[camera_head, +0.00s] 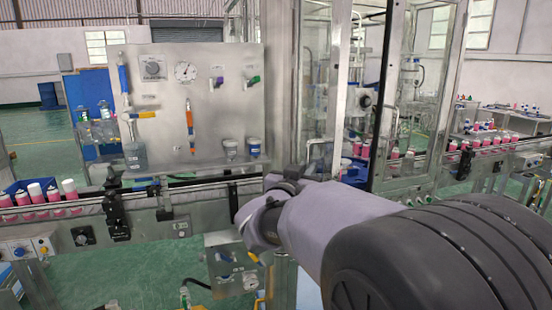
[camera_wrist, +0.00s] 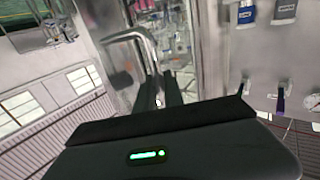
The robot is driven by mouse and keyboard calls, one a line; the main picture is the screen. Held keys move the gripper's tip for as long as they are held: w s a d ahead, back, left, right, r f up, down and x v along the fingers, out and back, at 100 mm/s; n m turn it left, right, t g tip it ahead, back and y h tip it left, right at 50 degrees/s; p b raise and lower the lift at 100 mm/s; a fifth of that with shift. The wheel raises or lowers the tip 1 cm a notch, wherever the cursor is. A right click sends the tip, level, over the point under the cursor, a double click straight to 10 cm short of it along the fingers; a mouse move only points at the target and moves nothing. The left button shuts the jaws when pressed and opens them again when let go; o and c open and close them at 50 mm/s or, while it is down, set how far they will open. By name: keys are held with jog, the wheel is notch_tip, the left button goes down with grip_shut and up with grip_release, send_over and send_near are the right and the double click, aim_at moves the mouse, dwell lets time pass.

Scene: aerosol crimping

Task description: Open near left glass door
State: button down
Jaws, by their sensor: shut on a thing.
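The glass-walled enclosure (camera_head: 318,60) with metal frames stands at centre in the head view. I cannot tell for certain how far its near left door stands open. In the wrist view a bent metal handle bar (camera_wrist: 133,36) runs down to my gripper (camera_wrist: 158,98). The two dark fingers are shut on this handle. Glass and machinery show behind it. In the head view my arm covers part of the enclosure's lower front, and the gripper cannot be made out clearly.
A metal panel (camera_head: 205,105) with a gauge, valves and bottles stands left of the enclosure. A conveyor (camera_head: 150,205) with pink, white-capped cans (camera_head: 50,195) runs along the front. More cans (camera_head: 480,138) stand at right. Green floor shows below.

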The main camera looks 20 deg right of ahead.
jog(key=shift+w+a+r+p, duration=0.15)
jog(key=shift+w+a+p, duration=0.15)
jog(key=shift+a, duration=0.4)
jog(key=c, duration=1.5)
grip_release()
jog(key=shift+d, duration=0.1)
jog(key=shift+o, duration=0.2)
jog(key=p+v, duration=0.2)
jog(key=v, duration=1.5)
jog(key=shift+a, duration=0.45)
jog(key=shift+w, duration=0.1)
